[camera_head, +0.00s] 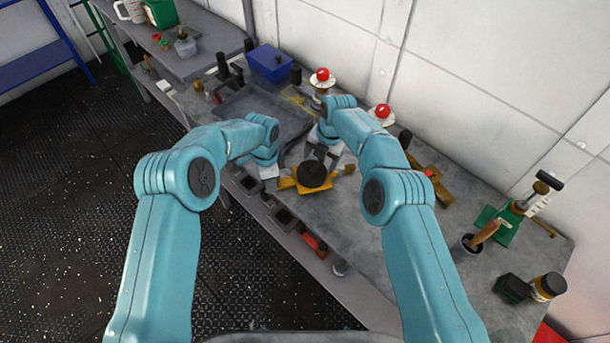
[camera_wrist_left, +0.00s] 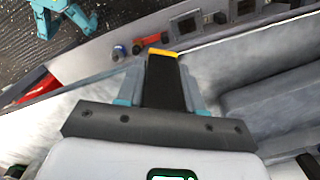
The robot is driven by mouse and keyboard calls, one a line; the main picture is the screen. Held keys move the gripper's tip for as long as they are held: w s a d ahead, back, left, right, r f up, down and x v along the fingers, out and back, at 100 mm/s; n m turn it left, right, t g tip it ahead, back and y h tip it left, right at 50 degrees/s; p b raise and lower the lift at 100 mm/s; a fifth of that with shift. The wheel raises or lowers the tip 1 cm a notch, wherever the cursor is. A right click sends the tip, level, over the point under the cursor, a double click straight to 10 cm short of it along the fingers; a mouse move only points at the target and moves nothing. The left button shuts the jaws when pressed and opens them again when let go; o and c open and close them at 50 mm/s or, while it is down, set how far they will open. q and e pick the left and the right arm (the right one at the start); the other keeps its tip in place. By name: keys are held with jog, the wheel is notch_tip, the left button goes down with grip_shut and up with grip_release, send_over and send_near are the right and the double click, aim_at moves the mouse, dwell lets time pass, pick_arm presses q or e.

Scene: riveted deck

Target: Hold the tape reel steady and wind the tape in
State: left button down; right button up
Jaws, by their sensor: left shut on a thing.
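The tape reel (camera_head: 312,174) is on the workbench in the head view, a round black disc on a yellow-orange frame. My left gripper (camera_head: 282,181) is at the left end of this frame. In the left wrist view my left gripper (camera_wrist_left: 163,85) is shut on a black part with a yellow edge, which I take to be part of the reel. My right gripper (camera_head: 322,156) is just behind and above the black disc. Its fingertips are small and dark here, so I cannot tell whether they touch the reel or how far they are apart.
A grey tray (camera_head: 283,108) and a blue box (camera_head: 269,63) are behind the grippers. Two red knobs (camera_head: 322,75) (camera_head: 383,111) stand near the wall. A green stand (camera_head: 502,223) and a dark jar (camera_head: 547,287) are at the right. Small bins line the front edge.

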notch_tip(320, 180, up, 17)
jog(key=d, duration=0.1)
jog(key=shift+s+d, duration=0.4)
jog(key=shift+s, duration=0.05)
jog(key=shift+f, duration=0.1)
